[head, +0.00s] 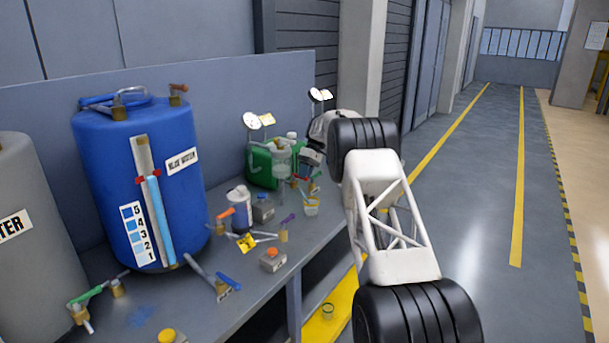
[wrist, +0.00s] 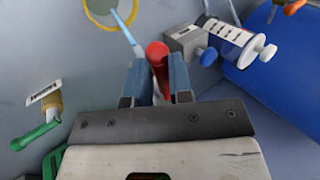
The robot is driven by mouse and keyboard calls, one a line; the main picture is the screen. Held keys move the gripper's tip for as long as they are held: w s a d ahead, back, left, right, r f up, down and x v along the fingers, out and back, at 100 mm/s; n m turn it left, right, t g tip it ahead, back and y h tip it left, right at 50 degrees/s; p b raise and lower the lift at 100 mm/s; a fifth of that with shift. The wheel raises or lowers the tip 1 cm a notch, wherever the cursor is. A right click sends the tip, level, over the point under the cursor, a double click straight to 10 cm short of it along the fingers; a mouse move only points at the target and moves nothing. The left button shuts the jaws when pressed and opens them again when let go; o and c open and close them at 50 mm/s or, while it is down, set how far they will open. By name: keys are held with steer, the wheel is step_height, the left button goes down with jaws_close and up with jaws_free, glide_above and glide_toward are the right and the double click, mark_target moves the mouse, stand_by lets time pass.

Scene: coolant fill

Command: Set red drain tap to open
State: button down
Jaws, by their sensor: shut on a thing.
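The red drain tap's handle (wrist: 158,56) is a rounded red lever, seen end-on in the wrist view. My gripper (wrist: 157,80) has its two blue-grey fingers on either side of the handle and is shut on it. The handle's tip sticks out beyond the fingers. The valve body under it is hidden by the gripper, so I cannot tell the tap's setting. In the head view my arm reaches to the far end of the bench, and the grasp is too small and covered to make out.
A green-handled tap (wrist: 36,136) with a tag is left in the wrist view. A grey block (wrist: 186,40) and a labelled bottle or syringe (wrist: 232,38) lie close right. A large blue drum (head: 100,175) and a green canister (head: 260,168) stand on the bench (head: 265,290).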

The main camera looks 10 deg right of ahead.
stand_by(0.3)
steer(key=c, duration=1)
jaws_free()
steer(key=shift+c, duration=0.2)
steer(key=shift+w, duration=0.1)
steer(key=v, duration=0.7)
steer(key=shift+d+r, duration=0.15)
steer(key=shift+r, duration=0.2)
steer(key=shift+w, duration=0.1)
